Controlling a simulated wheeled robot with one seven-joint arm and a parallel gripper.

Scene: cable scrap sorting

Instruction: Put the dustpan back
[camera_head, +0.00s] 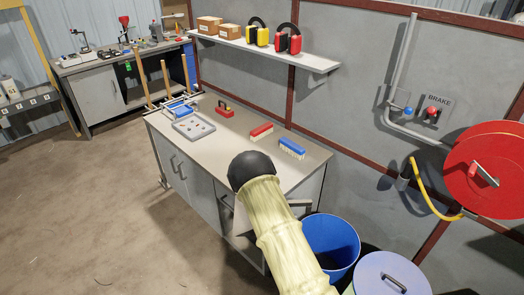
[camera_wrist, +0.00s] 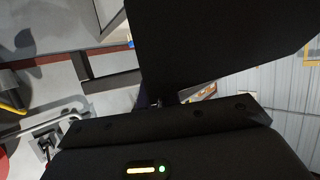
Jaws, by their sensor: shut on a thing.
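In the wrist view a large flat black thing (camera_wrist: 215,45) fills the upper middle, its face dark and without detail. It seems to be the dustpan, though its full shape is cut off by the frame. My gripper (camera_wrist: 160,103) is shut on it; the fingertips are mostly hidden in shadow. In the head view my gripper and the held thing are hidden behind my arm, near the front right end of the workbench (camera_head: 228,150).
On the bench are a grey tray (camera_head: 193,128), a red block with a black handle (camera_head: 226,112), a red brush (camera_head: 262,131) and a blue brush (camera_head: 292,148). A blue bin (camera_head: 330,240) and a lidded bin (camera_head: 390,276) stand at right. Floor at left is clear.

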